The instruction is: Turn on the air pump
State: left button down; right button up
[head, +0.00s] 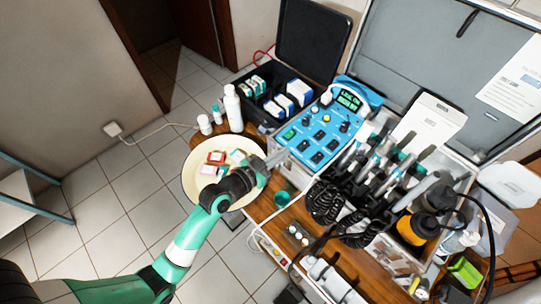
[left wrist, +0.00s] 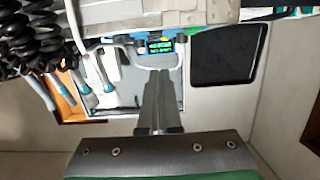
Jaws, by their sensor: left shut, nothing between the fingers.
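A blue control panel (head: 318,135) with several dark switches, a green switch (head: 289,134) at its left and a lit green display (head: 348,99) tops a box on the wooden table. No label lets me tell which part is the air pump. The display also shows in the left wrist view (left wrist: 160,46). My left gripper (head: 277,157) is shut and empty, at the panel's near left edge. In the left wrist view its fingers (left wrist: 159,125) point toward the panel; whether they touch it I cannot tell. My right gripper is out of view.
A cream round tray (head: 190,183) with small boxes lies under my left arm. A white bottle (head: 233,108) stands behind it. A green cup (head: 282,197) is just right of the gripper. Handpieces and coiled black hoses (head: 330,203) crowd the right. An open black case (head: 262,119) is behind.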

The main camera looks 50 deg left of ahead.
pick_arm(q)
jog(key=v, duration=0.4)
jog(key=shift+f, duration=0.2)
dwell(0.3)
